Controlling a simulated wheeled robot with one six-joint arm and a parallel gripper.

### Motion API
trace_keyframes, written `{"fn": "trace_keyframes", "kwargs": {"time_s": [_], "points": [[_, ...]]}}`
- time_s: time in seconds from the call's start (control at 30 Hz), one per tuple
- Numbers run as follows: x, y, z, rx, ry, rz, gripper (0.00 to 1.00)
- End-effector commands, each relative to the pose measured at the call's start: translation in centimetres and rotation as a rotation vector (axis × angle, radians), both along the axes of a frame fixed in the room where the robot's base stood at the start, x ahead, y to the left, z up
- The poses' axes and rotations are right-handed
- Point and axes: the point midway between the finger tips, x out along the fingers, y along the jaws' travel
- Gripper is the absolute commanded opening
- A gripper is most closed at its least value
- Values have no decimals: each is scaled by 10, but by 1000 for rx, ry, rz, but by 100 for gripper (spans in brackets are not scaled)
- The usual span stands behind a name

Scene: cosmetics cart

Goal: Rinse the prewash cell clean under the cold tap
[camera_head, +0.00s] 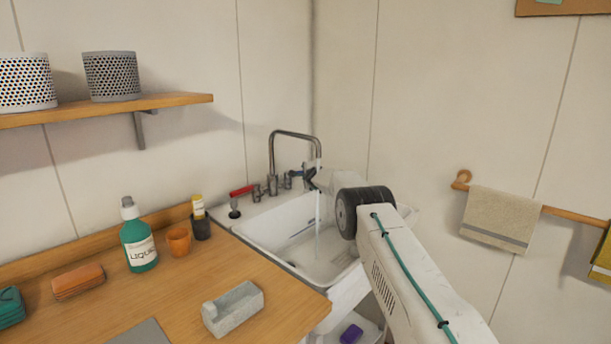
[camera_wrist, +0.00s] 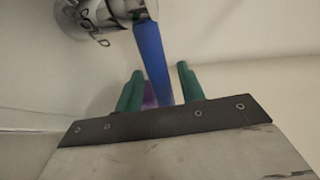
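The sink tap (camera_head: 293,135) arches over the white sink (camera_head: 262,238), and a thin stream of water (camera_head: 318,205) falls from its spout. In the wrist view the cold tap body (camera_wrist: 98,18), lettered COLD, has a blue lever (camera_wrist: 153,62). My gripper (camera_wrist: 158,85) has its green fingers apart on either side of this lever; whether they touch it I cannot tell. In the head view my gripper (camera_head: 308,178) is at the tap, mostly hidden by my arm. A pale grey block-like container (camera_head: 233,309) stands on the counter; I cannot tell whether it is the prewash cell.
A red lever (camera_head: 243,190) is on the tap's left side. The wooden counter (camera_head: 165,300) holds a green bottle (camera_head: 138,238), an orange cup (camera_head: 179,241), a dark cup (camera_head: 201,227) and an orange-brown block (camera_head: 78,281). A purple item (camera_head: 351,333) lies below the sink. A towel (camera_head: 500,218) hangs right.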

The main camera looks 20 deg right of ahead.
Motion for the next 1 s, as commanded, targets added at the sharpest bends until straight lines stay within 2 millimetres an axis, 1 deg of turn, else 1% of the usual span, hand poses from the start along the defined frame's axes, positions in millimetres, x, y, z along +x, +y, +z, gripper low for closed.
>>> {"fn": "trace_keyframes", "kwargs": {"time_s": [0.17,0.27,0.37,0.7,0.83,1.0], "points": [[-6,4,2,4,1,7,39],[-13,6,4,5,1,8,39],[-22,6,7,4,-1,3,39],[-63,11,15,0,2,1,39],[-71,12,17,0,0,1,39],[-75,13,17,-1,0,1,39]]}}
